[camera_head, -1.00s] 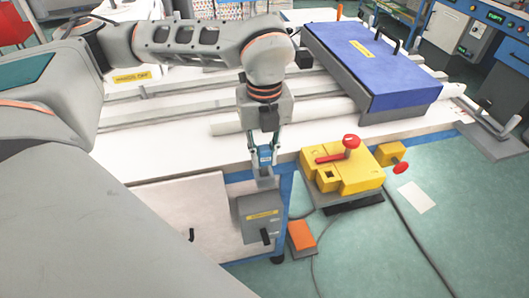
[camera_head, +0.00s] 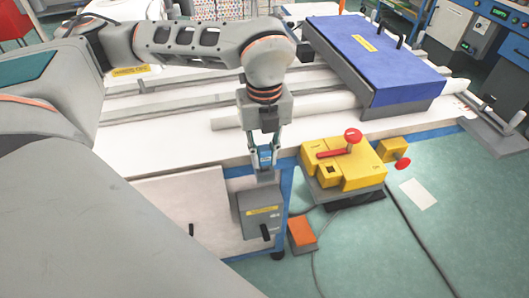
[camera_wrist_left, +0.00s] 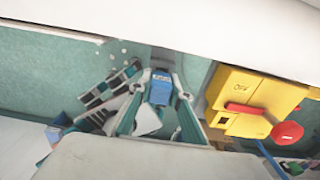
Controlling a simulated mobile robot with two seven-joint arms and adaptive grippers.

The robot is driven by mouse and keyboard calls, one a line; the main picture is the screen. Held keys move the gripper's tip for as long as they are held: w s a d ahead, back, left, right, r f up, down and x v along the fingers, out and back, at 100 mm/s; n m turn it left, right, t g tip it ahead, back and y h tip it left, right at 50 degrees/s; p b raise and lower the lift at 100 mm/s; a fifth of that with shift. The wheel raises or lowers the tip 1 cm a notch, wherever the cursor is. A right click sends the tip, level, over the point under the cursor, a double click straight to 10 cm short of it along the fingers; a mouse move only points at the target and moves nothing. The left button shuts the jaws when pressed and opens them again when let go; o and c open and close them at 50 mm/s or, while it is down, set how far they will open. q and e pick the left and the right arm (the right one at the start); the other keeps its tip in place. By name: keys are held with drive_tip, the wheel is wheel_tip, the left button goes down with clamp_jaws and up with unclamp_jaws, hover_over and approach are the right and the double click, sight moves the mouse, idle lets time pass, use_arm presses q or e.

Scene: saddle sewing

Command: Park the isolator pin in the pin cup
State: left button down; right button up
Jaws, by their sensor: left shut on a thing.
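My left gripper (camera_head: 264,158) points down at the front edge of the bench, above a grey box. It is shut on a small blue piece with a pale label, which I take to be the isolator pin (camera_head: 265,153). In the left wrist view the blue pin (camera_wrist_left: 160,88) shows between the fingers. A small grey piece (camera_head: 266,177), possibly the pin cup, is directly under the fingers, above the grey box. I cannot tell whether the pin's lower end is inside it. My right gripper is not in view.
The grey box (camera_head: 262,212) has a yellow label and a black handle. A yellow unit (camera_head: 340,165) with a red handle stands to the right. A blue-covered block (camera_head: 380,62) sits on the bench behind. An orange pedal (camera_head: 302,232) lies on the floor.

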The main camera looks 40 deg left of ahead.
use_arm(q)
drive_tip(key=c, duration=1.8)
unclamp_jaws()
drive_tip(key=shift+r, duration=0.1)
wheel_tip(320, 180, up, 12)
drive_tip(key=shift+f, duration=0.1)
